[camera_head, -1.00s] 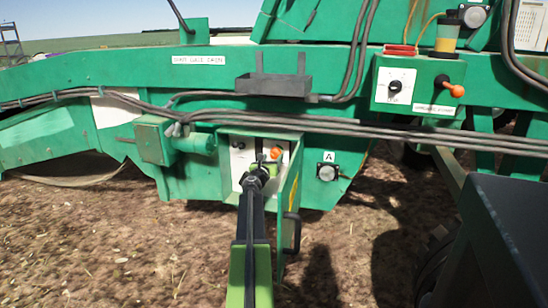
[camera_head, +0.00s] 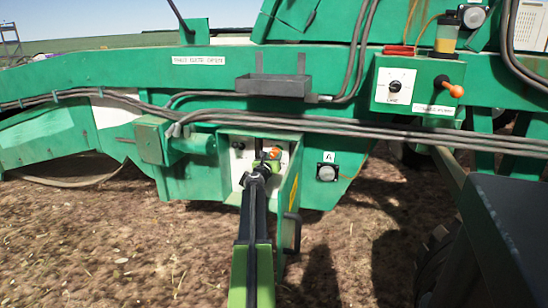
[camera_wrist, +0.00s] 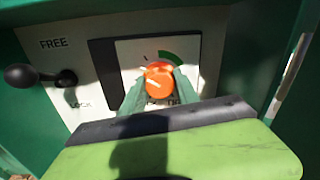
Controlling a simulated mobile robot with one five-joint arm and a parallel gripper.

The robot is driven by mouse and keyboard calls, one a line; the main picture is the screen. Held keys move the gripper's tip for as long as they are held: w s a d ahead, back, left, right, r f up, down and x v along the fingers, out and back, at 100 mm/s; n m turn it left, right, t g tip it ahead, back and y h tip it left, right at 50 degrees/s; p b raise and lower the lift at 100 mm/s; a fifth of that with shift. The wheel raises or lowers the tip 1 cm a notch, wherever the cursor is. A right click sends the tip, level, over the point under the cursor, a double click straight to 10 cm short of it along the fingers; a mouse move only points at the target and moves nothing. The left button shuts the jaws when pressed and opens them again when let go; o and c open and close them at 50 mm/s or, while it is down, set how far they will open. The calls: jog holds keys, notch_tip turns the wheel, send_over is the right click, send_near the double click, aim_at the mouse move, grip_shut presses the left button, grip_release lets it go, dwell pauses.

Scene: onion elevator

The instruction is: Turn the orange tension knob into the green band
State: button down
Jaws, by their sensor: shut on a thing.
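The orange tension knob (camera_wrist: 160,75) sits on a white dial plate with a black surround, inside an open green box; it also shows in the head view (camera_head: 275,153). It carries white marks, but I cannot tell exactly where its pointer aims. The green band (camera_wrist: 174,56) is a dark green arc on the dial, above and right of the knob. My gripper (camera_wrist: 159,80) has one finger on each side of the knob and is shut on it. The fingers and my wrist hide the lower dial and part of its lettering.
A black lever (camera_wrist: 35,76) stands left of the dial, between the words FREE and LOCK. The box's green door (camera_head: 288,190) hangs open on the right. Hoses (camera_head: 330,127) run across above the box. A second panel (camera_head: 395,90) is at upper right.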

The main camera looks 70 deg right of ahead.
jog(key=shift+a, duration=0.15)
jog(key=shift+f, duration=0.1)
jog(key=shift+a+m, duration=0.1)
jog(key=shift+m, duration=0.3)
jog(key=m, duration=0.6)
jog(key=shift+m, duration=0.3)
jog(key=m, duration=0.9)
jog(key=shift+s, duration=0.1)
